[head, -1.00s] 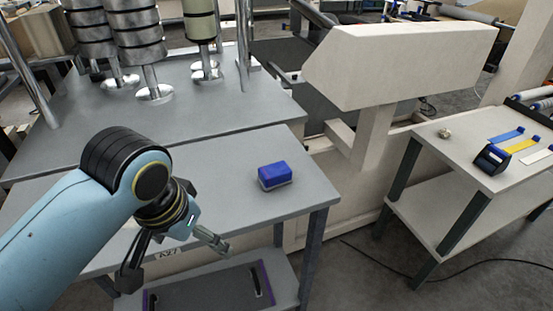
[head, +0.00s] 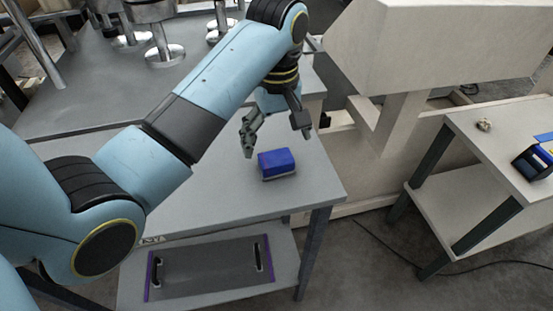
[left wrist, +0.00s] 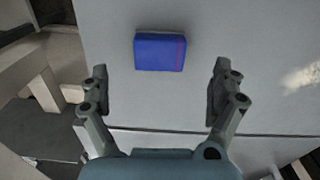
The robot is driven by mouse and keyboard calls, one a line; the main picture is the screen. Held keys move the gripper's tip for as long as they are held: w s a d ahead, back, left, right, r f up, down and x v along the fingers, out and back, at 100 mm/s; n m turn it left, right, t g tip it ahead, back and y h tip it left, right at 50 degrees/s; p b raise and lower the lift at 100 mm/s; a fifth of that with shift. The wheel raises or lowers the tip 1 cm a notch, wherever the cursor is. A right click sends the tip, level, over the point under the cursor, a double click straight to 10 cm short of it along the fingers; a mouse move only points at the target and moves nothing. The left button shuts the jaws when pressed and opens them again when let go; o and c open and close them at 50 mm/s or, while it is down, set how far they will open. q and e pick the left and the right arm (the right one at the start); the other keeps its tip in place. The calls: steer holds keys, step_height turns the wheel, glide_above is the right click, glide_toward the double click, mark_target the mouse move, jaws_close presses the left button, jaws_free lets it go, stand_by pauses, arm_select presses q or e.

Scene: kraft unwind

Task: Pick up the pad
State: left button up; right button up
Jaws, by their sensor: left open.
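The pad (head: 276,163) is a small blue block with a pale grey underside. It lies on the grey table (head: 210,205), near its right edge. It also shows in the left wrist view (left wrist: 160,52), ahead of the fingertips and between their lines. My left gripper (head: 277,135) is open and empty above the table, just behind and above the pad in the head view. Its two fingers (left wrist: 157,85) are spread wide in the left wrist view, apart from the pad. My right gripper is not in view.
A cream machine housing (head: 430,45) stands behind the table to the right. A side table (head: 490,165) at right bears a blue-black dispenser (head: 535,160). Metal posts with discs (head: 160,45) stand at the back left. A lower shelf (head: 210,270) sits under the table.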

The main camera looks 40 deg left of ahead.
mark_target(276, 157)
arm_select(q)
steer(key=shift+w+f, duration=0.1)
steer(key=shift+f, duration=0.25)
steer(key=f, duration=0.1)
steer(key=f+p, duration=0.1)
steer(key=f, duration=0.2)
steer(key=shift+a+f, duration=0.25)
steer(key=shift+w+f, duration=0.1)
steer(key=shift+f, duration=0.25)
steer(key=shift+c, duration=0.5)
steer(key=c, duration=1.1)
steer(key=shift+c, duration=0.6)
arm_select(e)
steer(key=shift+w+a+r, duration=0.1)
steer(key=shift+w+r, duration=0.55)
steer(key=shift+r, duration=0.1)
arm_select(q)
steer(key=shift+r, duration=0.1)
